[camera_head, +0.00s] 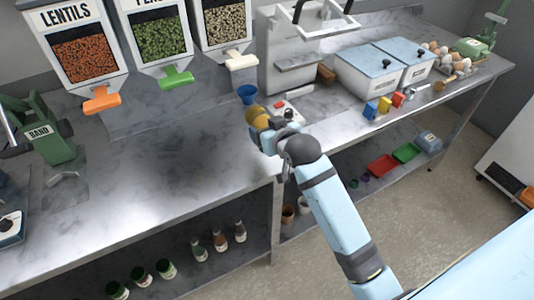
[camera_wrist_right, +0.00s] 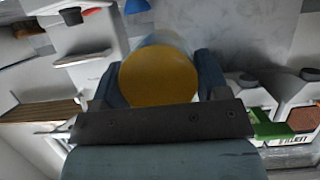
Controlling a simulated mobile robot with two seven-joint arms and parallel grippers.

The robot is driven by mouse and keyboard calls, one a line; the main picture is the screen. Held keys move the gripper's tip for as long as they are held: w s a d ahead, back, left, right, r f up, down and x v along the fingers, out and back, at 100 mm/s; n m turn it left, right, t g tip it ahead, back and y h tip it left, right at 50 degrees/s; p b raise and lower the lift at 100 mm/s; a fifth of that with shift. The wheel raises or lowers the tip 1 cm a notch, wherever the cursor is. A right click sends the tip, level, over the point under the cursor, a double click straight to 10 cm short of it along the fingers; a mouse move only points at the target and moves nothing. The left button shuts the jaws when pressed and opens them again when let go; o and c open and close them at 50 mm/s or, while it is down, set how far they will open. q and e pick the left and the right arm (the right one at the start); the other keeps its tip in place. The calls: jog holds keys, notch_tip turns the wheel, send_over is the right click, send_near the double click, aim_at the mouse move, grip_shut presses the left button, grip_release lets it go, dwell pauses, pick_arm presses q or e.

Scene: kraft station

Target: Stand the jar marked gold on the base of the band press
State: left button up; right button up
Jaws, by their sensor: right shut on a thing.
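My right gripper (camera_head: 266,131) is shut on a jar (camera_head: 258,115) with a gold-yellow end and holds it over the counter, near the scale. In the right wrist view the round gold end of the jar (camera_wrist_right: 160,76) faces the camera between the two fingers (camera_wrist_right: 159,88); its sides are mostly hidden and no lettering can be read. The green band press (camera_head: 45,130), labelled BAND, stands at the far left of the counter, well away from the jar. Its base (camera_head: 68,188) is a grey plate at its foot. My left gripper is not in view.
A blue cup (camera_head: 247,93) and a small scale (camera_head: 288,109) are close to the gripper. Dispensers of lentils (camera_head: 85,58) and other dry goods hang at the back, their spouts overhanging the counter. The marble counter (camera_head: 160,150) between press and jar is clear.

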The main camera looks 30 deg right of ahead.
aim_at(268, 161)
notch_tip(268, 161, down, 8)
dwell(0.5)
jog(key=o, duration=0.9)
jog(key=shift+f, duration=0.15)
jog(key=o, duration=0.4)
jog(key=shift+c, duration=0.2)
